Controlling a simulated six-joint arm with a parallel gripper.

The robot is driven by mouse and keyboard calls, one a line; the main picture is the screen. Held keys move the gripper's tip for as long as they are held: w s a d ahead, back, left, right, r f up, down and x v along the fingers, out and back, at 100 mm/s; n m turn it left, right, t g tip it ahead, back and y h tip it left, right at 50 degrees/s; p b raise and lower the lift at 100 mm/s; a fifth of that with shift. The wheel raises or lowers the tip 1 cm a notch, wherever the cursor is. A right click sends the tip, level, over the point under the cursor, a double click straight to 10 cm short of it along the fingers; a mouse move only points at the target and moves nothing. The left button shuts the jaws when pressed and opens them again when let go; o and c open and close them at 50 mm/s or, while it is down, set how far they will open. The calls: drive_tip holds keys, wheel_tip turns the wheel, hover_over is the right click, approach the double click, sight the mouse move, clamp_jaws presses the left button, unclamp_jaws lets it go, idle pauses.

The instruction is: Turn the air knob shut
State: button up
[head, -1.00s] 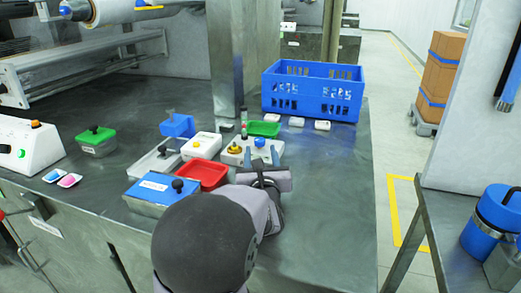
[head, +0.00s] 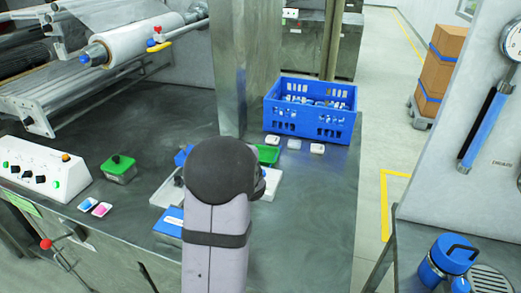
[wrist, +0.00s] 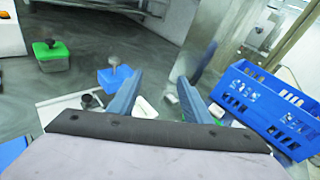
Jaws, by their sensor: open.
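My gripper (wrist: 157,95) shows in the wrist view with its two blue fingers apart. A white piece (wrist: 144,106) shows between or beyond them; I cannot tell what it is. In the head view my arm covers the gripper and most of the white block (head: 268,184) that carried a yellow and a blue knob in the earlier frame. No knob on that block shows clearly now, and I cannot tell which knob is the air knob. I see nothing held between the fingers.
A blue crate (head: 268,112) stands behind on the right. A green-lidded box (head: 118,168) and a white control panel (head: 42,172) stand left. A black-knobbed light tray (wrist: 62,106) and a blue container (wrist: 114,78) are left of my fingers. The bench's right front is clear.

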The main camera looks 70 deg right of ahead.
drive_tip(key=w+a+r+n+t+y+p, duration=0.2)
drive_tip(key=w+a+n+y+p, duration=0.2)
drive_tip(key=w+n+y+p, duration=0.25)
wheel_tip(320, 180, down, 5)
drive_tip(key=a+n+g+y, duration=0.3)
drive_tip(key=n, duration=0.6)
drive_tip(key=s+d+f+n+g+h, duration=0.1)
drive_tip(key=s+d+n+g, duration=0.45)
drive_tip(key=s, duration=0.35)
drive_tip(key=s+d+f+n+g+h, duration=0.1)
drive_tip(key=s+d+n+g, duration=0.4)
drive_tip(key=s, duration=0.4)
drive_tip(key=shift+t, duration=0.55)
drive_tip(key=shift+w+p+x, duration=0.15)
drive_tip(key=shift+p+x, duration=0.5)
drive_tip(key=shift+x, duration=1.05)
drive_tip(key=shift+w+p+x, duration=0.15)
drive_tip(key=shift+p+x, duration=0.45)
drive_tip(key=shift+x, duration=1.1)
drive_tip(key=shift+a, duration=0.2)
drive_tip(key=c, duration=1.1)
